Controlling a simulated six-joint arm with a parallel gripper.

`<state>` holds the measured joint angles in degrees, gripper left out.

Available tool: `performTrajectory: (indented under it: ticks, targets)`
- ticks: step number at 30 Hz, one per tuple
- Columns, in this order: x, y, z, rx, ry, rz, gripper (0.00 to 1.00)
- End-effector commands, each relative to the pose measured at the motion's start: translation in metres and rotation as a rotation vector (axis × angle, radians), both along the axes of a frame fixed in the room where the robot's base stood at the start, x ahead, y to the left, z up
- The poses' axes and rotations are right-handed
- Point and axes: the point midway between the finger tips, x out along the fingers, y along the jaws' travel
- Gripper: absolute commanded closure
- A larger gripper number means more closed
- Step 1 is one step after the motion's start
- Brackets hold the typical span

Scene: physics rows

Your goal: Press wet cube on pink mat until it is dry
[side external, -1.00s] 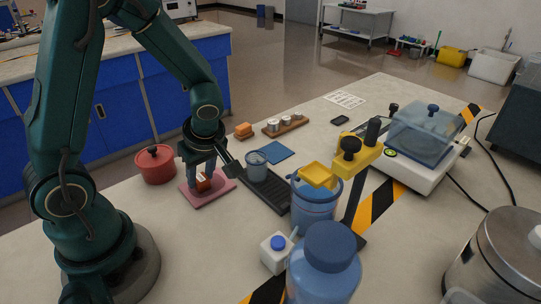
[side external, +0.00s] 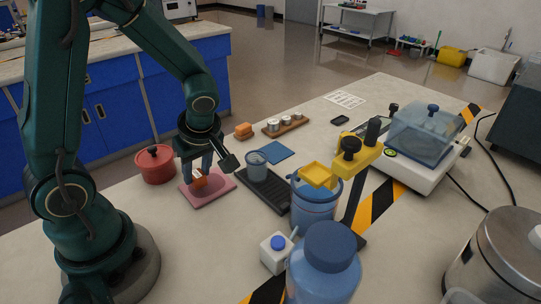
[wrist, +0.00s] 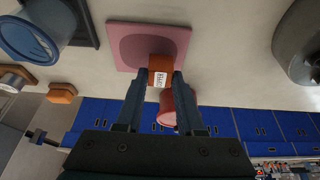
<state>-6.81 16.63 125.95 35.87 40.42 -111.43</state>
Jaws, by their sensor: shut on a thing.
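A small orange-brown cube (side external: 200,181) with a white label is gripped between the fingers of my gripper (side external: 197,176). In the wrist view the cube (wrist: 160,64) sits between both fingertips, and its label appears to read "COPPER". The pink mat (side external: 213,195) lies flat on the table under the cube. The mat (wrist: 118,30) shows a broad darker patch beside the cube in the wrist view. The cube seems slightly above the mat, but the exact gap at its underside is hidden.
A red lidded pot (side external: 155,166) stands close behind the mat on the left.

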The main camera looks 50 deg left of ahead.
Motion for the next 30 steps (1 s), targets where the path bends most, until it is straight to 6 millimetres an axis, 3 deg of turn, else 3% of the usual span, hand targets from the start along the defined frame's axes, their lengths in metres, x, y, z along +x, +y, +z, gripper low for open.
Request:
performTrajectory:
  ticks: [18,30]
  targets:
    - [0.001,0.001,0.045,0.002,-0.005,0.002,1.00]
    - [0.000,0.000,0.050,0.000,-0.001,0.001,1.00]
